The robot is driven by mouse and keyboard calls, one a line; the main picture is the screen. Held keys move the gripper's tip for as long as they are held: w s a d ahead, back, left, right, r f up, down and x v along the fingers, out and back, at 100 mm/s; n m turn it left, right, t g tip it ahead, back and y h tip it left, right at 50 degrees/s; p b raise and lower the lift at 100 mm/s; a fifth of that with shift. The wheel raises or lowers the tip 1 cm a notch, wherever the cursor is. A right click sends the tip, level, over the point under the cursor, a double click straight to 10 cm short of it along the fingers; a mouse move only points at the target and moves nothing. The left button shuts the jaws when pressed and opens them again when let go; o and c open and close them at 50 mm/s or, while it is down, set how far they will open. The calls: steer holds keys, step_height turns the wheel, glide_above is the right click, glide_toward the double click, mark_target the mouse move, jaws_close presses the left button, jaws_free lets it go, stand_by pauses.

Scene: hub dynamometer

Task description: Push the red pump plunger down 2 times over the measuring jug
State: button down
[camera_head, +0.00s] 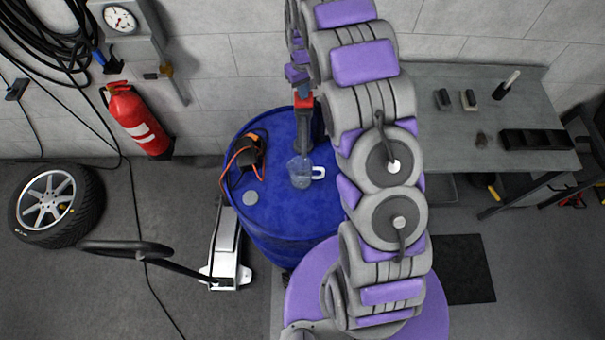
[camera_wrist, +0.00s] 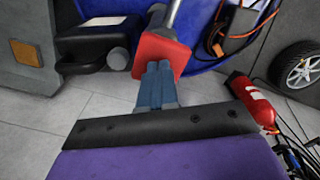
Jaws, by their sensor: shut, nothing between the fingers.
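The red pump plunger (camera_head: 304,101) stands over the blue drum (camera_head: 262,215), with its dark pump body (camera_head: 303,128) below it. In the wrist view the red plunger head (camera_wrist: 160,52) lies directly beyond my fingertips. My gripper (camera_wrist: 158,72) is shut and empty, its blue fingers side by side at the red head. They look in contact or nearly so; I cannot tell which. In the head view my gripper (camera_head: 303,90) is just above the plunger and partly hides it. The clear measuring jug (camera_head: 300,172) with a white handle stands on the drum top near the pump.
A cable with orange parts (camera_head: 246,152) lies on the drum's left side. A fire extinguisher (camera_head: 138,120) and a tyre (camera_head: 55,204) are left. A white floor jack (camera_head: 226,255) stands beside the drum. A grey workbench (camera_head: 480,110) is right. A black canister (camera_wrist: 95,45) shows in the wrist view.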

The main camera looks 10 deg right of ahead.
steer(key=shift+f, duration=0.9)
steer(key=shift+f+b, duration=0.2)
steer(key=shift+b, duration=0.1)
steer(key=shift+r, duration=3.55)
steer(key=shift+f, duration=0.25)
